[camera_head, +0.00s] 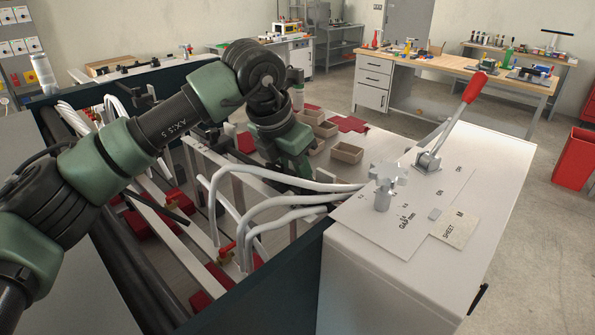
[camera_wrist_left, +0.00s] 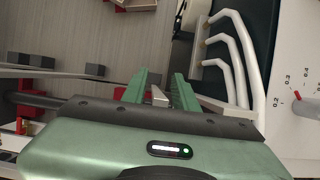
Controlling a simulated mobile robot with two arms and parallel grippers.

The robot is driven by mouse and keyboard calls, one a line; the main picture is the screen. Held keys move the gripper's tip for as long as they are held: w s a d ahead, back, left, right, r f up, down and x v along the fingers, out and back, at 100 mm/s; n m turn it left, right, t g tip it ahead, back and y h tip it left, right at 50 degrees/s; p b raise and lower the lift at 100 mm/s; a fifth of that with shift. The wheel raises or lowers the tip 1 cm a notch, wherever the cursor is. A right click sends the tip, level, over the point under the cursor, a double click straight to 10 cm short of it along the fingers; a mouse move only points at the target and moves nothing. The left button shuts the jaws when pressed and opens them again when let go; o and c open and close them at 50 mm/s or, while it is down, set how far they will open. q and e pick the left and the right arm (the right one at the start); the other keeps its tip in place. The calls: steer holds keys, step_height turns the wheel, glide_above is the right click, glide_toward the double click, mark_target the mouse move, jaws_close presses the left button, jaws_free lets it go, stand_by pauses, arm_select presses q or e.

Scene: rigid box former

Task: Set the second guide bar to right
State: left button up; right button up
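My left arm reaches across the machine in the head view, with its gripper (camera_head: 297,172) pointing down over the far side of the bed, behind the white hoses. In the left wrist view, the two green fingers of this gripper (camera_wrist_left: 161,88) stand apart. A small pale metal piece (camera_wrist_left: 160,97) shows between them with a gap on each side; I cannot tell whether it belongs to a guide bar. A long pale bar (camera_head: 245,172) runs across the bed towards the gripper. A thin bar with dark blocks (camera_wrist_left: 60,72) shows left of the fingers. My right gripper is not in view.
A white cabinet top (camera_head: 400,255) holds a grey star knob (camera_head: 387,175), a red-handled lever (camera_head: 473,90) and a sheet label (camera_head: 455,228). White hoses (camera_head: 270,185) arch beside the gripper. Tan trays (camera_head: 346,152) and red pads lie on the bed.

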arm_select(q)
jaws_close()
stand_by(1.2)
